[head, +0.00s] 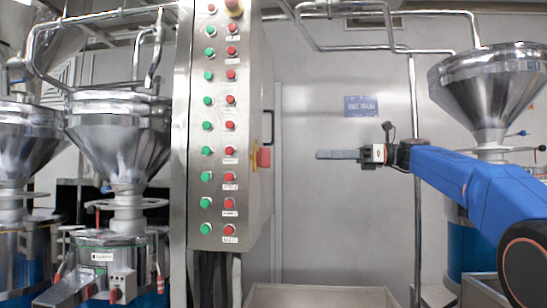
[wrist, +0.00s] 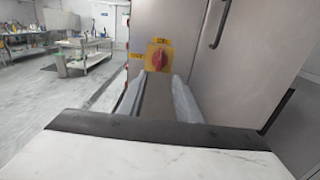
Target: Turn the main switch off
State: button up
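The main switch is a red rotary knob on a yellow plate, on the side face of the steel control cabinet. In the wrist view the switch (wrist: 158,57) sits just beyond my fingertips, roughly centred between them. In the head view the switch (head: 264,157) shows edge-on at the cabinet's right side. My gripper (head: 319,154) is level with it, to its right, with a visible gap between. In the wrist view my gripper's two fingers (wrist: 159,80) are apart with nothing held. The knob's exact turn angle is too small to read.
The cabinet front (head: 219,130) carries columns of green and red buttons. A dark door handle (head: 268,127) is just above the switch. Steel hoppers (head: 118,135) stand left, another (head: 490,90) right. A grey bin (head: 320,297) is below. A workbench (wrist: 85,45) stands far off.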

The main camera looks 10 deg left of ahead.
aim_at(265, 158)
jog(key=a, duration=1.5)
jog(key=shift+a, duration=0.4)
grip_shut()
